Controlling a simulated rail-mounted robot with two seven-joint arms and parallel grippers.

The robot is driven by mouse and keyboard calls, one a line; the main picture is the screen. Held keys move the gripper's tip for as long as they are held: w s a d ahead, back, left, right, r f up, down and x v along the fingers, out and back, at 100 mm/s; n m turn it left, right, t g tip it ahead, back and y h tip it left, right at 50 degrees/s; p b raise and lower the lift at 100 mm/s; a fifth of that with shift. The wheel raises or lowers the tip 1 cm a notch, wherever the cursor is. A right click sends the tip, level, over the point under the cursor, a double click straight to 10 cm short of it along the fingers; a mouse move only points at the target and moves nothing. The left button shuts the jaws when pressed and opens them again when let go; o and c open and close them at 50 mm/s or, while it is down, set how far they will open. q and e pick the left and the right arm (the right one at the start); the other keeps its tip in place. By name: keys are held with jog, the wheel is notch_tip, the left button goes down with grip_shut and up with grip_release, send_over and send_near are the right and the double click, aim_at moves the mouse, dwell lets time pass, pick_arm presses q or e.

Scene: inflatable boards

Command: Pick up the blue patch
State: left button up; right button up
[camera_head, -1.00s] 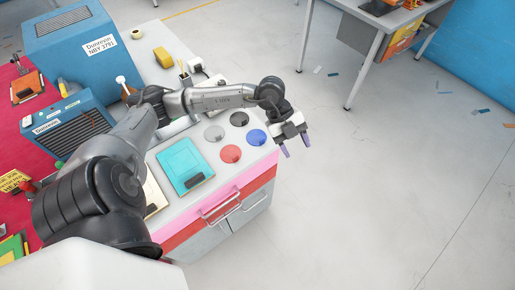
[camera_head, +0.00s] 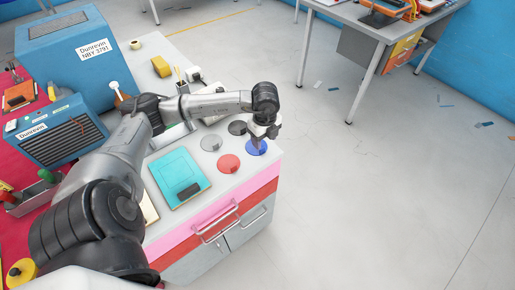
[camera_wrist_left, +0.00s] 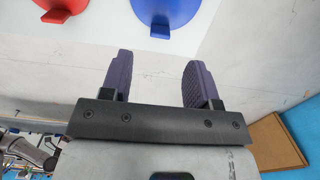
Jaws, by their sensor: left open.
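The blue patch (camera_head: 260,149) is a flat disc near the right edge of the white worktop. In the left wrist view the blue patch (camera_wrist_left: 180,12) shows at the top with a small raised blue tab, just beyond the fingertips. My left gripper (camera_head: 255,142) points down at the patch and partly covers it in the head view. In the wrist view my left gripper (camera_wrist_left: 158,62) has its two purple fingers apart with nothing between them. I cannot tell its exact height above the patch. My right gripper is not in view.
A red patch (camera_head: 228,163), a light grey patch (camera_head: 211,144) and a dark patch (camera_head: 237,128) lie close by. A teal board (camera_head: 172,168) lies to the left. Blue Dunrevin boxes (camera_head: 70,45) stand at the back left. Open floor lies right of the worktop.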

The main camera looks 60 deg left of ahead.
aim_at(263, 148)
pick_arm(q)
jog(key=shift+s+a+f+b, duration=0.15)
jog(key=shift+f+b, duration=0.55)
jog(key=shift+f, duration=2.3)
jog(key=c, duration=1)
jog(key=shift+r, duration=0.15)
